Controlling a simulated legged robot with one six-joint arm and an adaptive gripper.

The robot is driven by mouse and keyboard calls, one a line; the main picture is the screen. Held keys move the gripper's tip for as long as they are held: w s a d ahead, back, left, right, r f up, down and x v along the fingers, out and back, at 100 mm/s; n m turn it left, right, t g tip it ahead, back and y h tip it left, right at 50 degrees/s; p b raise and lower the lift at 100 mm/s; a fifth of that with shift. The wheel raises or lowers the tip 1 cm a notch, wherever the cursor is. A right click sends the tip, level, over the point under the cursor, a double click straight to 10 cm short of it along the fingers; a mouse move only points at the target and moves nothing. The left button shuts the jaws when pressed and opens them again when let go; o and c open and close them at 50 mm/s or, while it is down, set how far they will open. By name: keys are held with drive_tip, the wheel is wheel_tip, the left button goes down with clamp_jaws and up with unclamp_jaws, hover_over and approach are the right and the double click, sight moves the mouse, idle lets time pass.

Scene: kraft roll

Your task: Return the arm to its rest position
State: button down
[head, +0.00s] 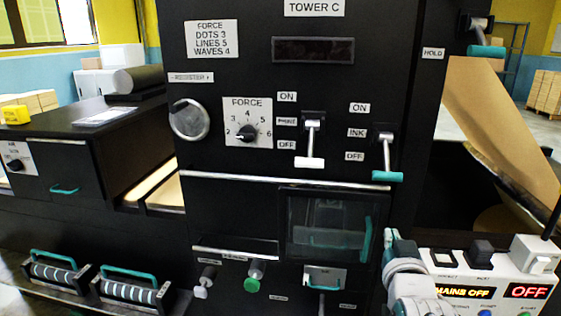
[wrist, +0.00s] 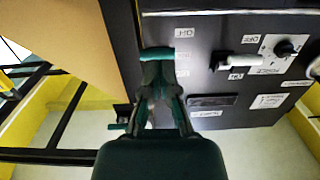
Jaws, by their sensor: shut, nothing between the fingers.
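In the wrist view, which shows the panel upside down, my gripper (wrist: 160,66) is shut and empty. Its dark green fingers run up to the teal handle of the INK lever (wrist: 157,53) and overlap it in the picture; I cannot tell whether they touch. In the head view, the INK lever (head: 388,176) points down beside its OFF label. A white and teal part of my arm shows at the lower right of the head view, but the fingers cannot be made out there.
The black TOWER C panel (head: 258,105) fills the middle. The white-handled PRINT lever (head: 309,162) is left of the INK lever. A HOLD lever (head: 487,51) is at upper right, above the brown paper (head: 500,120). A white control box (head: 475,270) stands at lower right, close to my arm.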

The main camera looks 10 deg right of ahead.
drive_tip(key=s+a+f+n+g+y, duration=0.1)
drive_tip(key=s+a+f+g+y, duration=0.1)
drive_tip(key=s+a+f+g, duration=0.2)
drive_tip(key=s+a+f+n+g+y, duration=0.2)
drive_tip(key=s+a+f+g, duration=0.2)
drive_tip(key=s, duration=0.7)
drive_tip(key=a+g, duration=0.2)
drive_tip(key=g, duration=0.1)
drive_tip(key=shift+a+f+y, duration=0.2)
drive_tip(key=shift+a+y, duration=0.1)
drive_tip(key=c, duration=1.3)
unclamp_jaws()
drive_tip(key=shift+s, duration=0.1)
drive_tip(key=shift+c, duration=0.2)
